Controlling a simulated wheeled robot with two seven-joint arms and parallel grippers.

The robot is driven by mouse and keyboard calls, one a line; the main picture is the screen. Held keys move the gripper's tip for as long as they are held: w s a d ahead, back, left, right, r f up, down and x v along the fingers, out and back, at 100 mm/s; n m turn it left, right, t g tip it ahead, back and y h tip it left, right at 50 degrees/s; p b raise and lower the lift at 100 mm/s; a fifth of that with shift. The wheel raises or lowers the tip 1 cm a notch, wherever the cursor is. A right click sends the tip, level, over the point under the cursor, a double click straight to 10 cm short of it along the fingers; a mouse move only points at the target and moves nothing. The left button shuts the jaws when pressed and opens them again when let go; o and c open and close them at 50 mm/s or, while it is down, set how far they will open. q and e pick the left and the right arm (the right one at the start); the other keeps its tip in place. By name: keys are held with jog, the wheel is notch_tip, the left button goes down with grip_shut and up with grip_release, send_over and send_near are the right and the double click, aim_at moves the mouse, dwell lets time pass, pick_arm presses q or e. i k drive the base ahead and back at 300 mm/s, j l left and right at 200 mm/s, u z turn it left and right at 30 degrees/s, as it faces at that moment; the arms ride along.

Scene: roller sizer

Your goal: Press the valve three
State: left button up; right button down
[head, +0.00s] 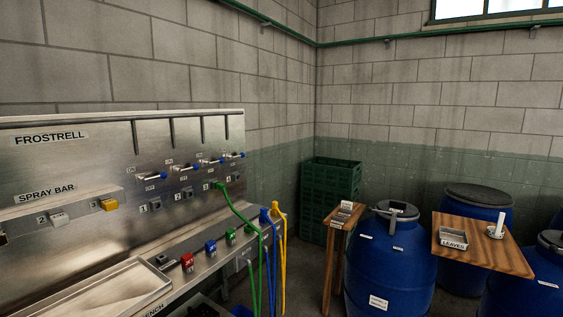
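A steel panel (75,160) marked FROSTRELL stands at the left. I cannot tell which part is valve three. Neither gripper is in view.
The bench ledge holds red (187,262), blue (211,247) and green (231,236) blocks. Yellow (282,230) and blue hoses hang at its right end. Blue drums (390,265), a wooden stand (338,222), a LEAVES board (483,258) and green crates (330,185) stand right.

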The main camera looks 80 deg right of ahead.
aim_at(221, 160)
jog(key=z, duration=2.25)
jog(key=i+l+z, duration=0.15)
jog(key=i+l, duration=0.3)
jog(key=i+l+z, duration=0.15)
jog(key=i+l, duration=0.25)
jog(key=i+l+z, duration=0.2)
jog(key=i, duration=0.35)
jog(key=l, duration=0.1)
